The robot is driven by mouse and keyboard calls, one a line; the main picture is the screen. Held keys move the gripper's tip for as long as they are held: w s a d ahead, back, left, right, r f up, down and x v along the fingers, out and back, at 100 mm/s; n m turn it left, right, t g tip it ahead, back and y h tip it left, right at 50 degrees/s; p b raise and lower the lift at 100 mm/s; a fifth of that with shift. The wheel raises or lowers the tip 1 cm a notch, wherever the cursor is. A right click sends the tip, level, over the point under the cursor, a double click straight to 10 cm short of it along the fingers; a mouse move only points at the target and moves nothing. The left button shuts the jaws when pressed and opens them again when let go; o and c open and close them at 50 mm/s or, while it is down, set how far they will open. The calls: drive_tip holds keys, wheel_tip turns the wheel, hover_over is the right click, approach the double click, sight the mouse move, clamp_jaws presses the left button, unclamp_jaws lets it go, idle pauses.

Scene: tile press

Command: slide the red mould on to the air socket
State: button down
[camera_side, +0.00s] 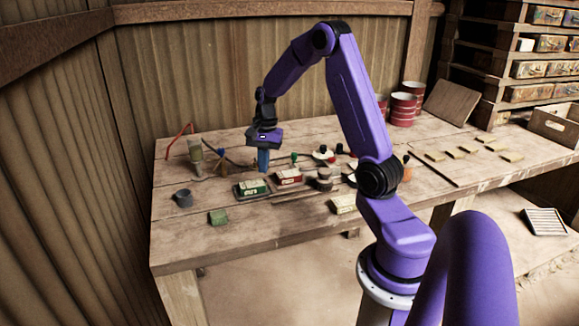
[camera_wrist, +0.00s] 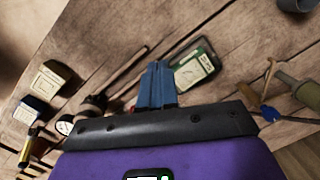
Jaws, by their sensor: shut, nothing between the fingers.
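My gripper (camera_side: 263,168) points down over the left half of the bench, its blue fingers together and empty. The fingers also show in the wrist view (camera_wrist: 158,68). The red mould (camera_side: 289,177), a small red block with a pale top, lies on the bench just right of the fingers in the side view. In the wrist view only a bit of red shows beside the fingers, and I cannot tell if it is the mould. Whether the fingers touch the mould is unclear. I cannot pick out the air socket for certain.
A green labelled block (camera_side: 250,188) lies left of the red mould; it also shows in the wrist view (camera_wrist: 195,64). A plain green block (camera_side: 218,217) and dark cup (camera_side: 183,198) stand left. Dark round pieces (camera_side: 324,179) crowd the right. The front of the bench is clear.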

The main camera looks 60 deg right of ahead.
sight(289, 174)
drive_tip(key=s+d+f+m, duration=0.2)
drive_tip(key=s+d+m, duration=0.1)
drive_tip(key=d, duration=0.4)
drive_tip(key=s+d+f+m, duration=0.3)
drive_tip(key=d+m, duration=0.2)
drive_tip(key=d, duration=0.3)
drive_tip(key=s+d+f+m+t, duration=0.1)
drive_tip(key=s+d+f+m, duration=0.1)
drive_tip(key=d, duration=0.6)
drive_tip(key=shift+s+f+m, duration=0.2)
drive_tip(key=shift+s+m, duration=0.7)
drive_tip(key=shift+m, duration=0.2)
drive_tip(key=w+a, duration=0.8)
drive_tip(key=shift+w+a, duration=0.1)
drive_tip(key=shift+a+f, duration=0.1)
drive_tip(key=shift+f, duration=0.75)
